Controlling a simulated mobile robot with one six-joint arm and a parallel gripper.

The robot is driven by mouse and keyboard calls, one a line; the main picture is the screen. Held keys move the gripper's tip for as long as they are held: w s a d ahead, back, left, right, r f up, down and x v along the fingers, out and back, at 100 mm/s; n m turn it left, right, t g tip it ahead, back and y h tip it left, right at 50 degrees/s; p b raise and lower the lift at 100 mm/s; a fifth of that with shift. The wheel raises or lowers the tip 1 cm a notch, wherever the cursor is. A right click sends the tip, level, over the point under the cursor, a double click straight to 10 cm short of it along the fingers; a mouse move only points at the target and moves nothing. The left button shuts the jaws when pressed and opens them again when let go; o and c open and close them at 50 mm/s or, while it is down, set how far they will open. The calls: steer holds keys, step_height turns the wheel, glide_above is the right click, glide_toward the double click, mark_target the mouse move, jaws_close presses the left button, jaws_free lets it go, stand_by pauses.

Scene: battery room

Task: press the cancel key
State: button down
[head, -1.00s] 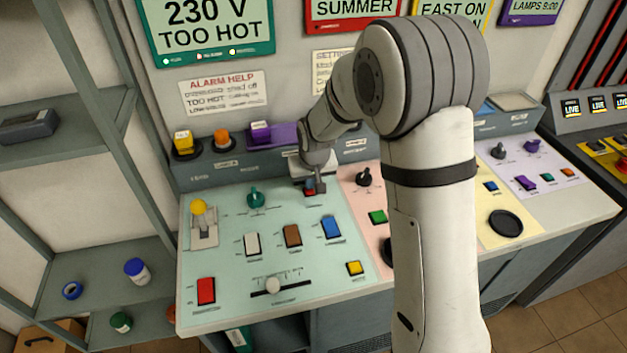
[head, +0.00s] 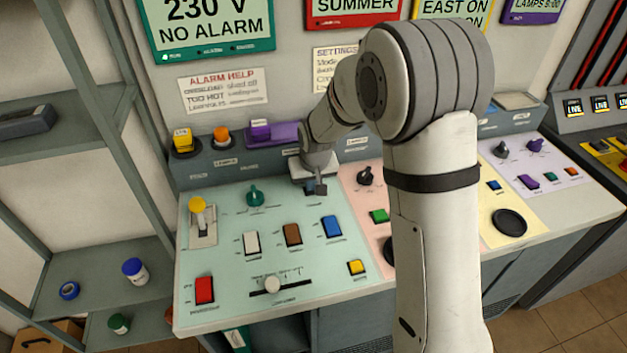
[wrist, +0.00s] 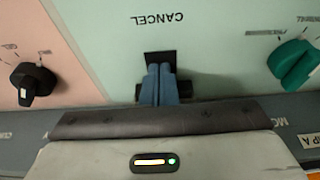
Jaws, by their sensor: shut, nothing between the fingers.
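The cancel key shows in the wrist view as a dark square (wrist: 160,57) on the pale green panel, below an upside-down CANCEL label (wrist: 158,18). My gripper (wrist: 159,70) is shut and empty. Its blue-grey fingertips are over the key and cover part of it; I cannot tell whether they touch it. In the head view my gripper (head: 315,189) points down at the back right of the green panel (head: 225,265) and hides most of the key. The green-framed screen (head: 210,25) reads 230 V, NO ALARM.
A teal knob (head: 255,195) stands left of my gripper and a black knob (head: 367,176) right of it. White, brown and blue (head: 332,227) rocker switches lie nearer the front. A purple block (head: 275,132) sits on the ledge behind.

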mark_target(314, 199)
steer(key=v, duration=0.2)
steer(key=w+p+v, duration=0.1)
steer(key=v, duration=0.1)
steer(key=shift+s+r, duration=0.1)
steer(key=shift+r, duration=0.45)
steer(key=v, duration=0.9)
steer(key=shift+a+b, duration=0.15)
steer(key=shift+b, duration=0.15)
steer(key=s+d+r+m, duration=0.1)
steer(key=s+d, duration=0.7)
steer(key=s, duration=0.4)
steer(key=s+d+r+m+h, duration=0.1)
steer(key=s+d+m, duration=0.1)
steer(key=s+d, duration=0.6)
steer(key=s, duration=0.4)
steer(key=shift+s+d+r, duration=0.25)
steer(key=shift+d, duration=0.05)
